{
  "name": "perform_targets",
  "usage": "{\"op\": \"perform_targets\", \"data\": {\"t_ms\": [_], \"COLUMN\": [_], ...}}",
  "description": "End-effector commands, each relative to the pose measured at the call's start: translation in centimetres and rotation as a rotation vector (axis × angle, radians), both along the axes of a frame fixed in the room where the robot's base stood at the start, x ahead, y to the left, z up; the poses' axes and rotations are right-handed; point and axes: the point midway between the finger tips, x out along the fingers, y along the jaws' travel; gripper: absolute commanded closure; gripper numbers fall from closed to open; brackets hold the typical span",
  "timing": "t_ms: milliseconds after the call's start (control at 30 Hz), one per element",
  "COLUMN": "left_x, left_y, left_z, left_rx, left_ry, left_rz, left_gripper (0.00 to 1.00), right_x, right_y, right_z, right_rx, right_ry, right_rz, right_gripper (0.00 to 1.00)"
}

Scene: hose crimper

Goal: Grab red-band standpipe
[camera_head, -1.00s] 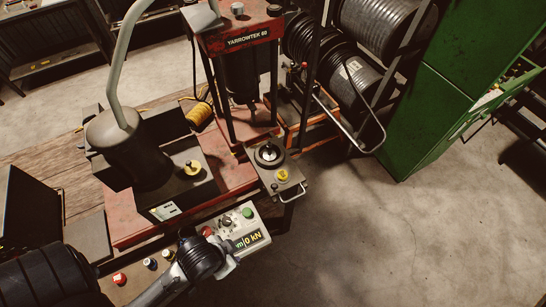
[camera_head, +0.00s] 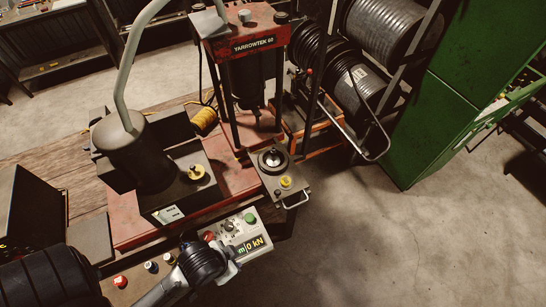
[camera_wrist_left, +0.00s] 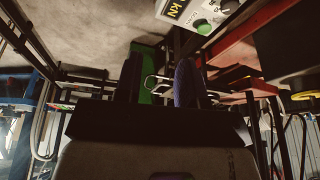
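A short upright piece with a red band and a pale top (camera_head: 120,281) stands near the bottom left of the head view, beside my left forearm. I take it as the red-band standpipe; its lower part is hidden. Two similar pieces, one with a dark blue band (camera_head: 151,267) and one pale (camera_head: 168,258), stand to its upper right. My left arm comes in from the lower left, its wrist by the control box; its fingers are not clear there. In the left wrist view my left gripper (camera_wrist_left: 160,78) has two dark fingers apart with nothing between them. My right gripper is not in view.
The control box with a kN display (camera_head: 240,235) is close to my left wrist. Behind it are the red press (camera_head: 254,44) and a dark cylinder machine (camera_head: 135,155). Hose reels (camera_head: 380,40) and a green cabinet (camera_head: 430,120) stand right. The floor at lower right is clear.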

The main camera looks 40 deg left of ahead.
Motion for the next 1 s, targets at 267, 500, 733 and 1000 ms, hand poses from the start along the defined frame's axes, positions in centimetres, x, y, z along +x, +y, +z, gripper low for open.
{"op": "perform_targets", "data": {"t_ms": [267,500,733,1000], "left_x": [0.0,0.7,8.5,19.6], "left_y": [0.0,0.0,0.7,1.8], "left_z": [0.0,0.1,2.9,11.7], "left_rx": [0.0,0.0,0.024,0.144], "left_ry": [0.0,-0.016,-0.22,-0.58], "left_rz": [0.0,0.0,-0.012,-0.103], "left_gripper": [0.44,0.44,0.44,0.44], "right_x": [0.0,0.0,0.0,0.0], "right_y": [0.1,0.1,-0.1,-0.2], "right_z": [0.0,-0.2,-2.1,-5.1], "right_rx": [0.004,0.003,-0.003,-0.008], "right_ry": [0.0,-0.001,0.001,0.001], "right_rz": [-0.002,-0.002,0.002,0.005], "right_gripper": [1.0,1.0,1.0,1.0]}}
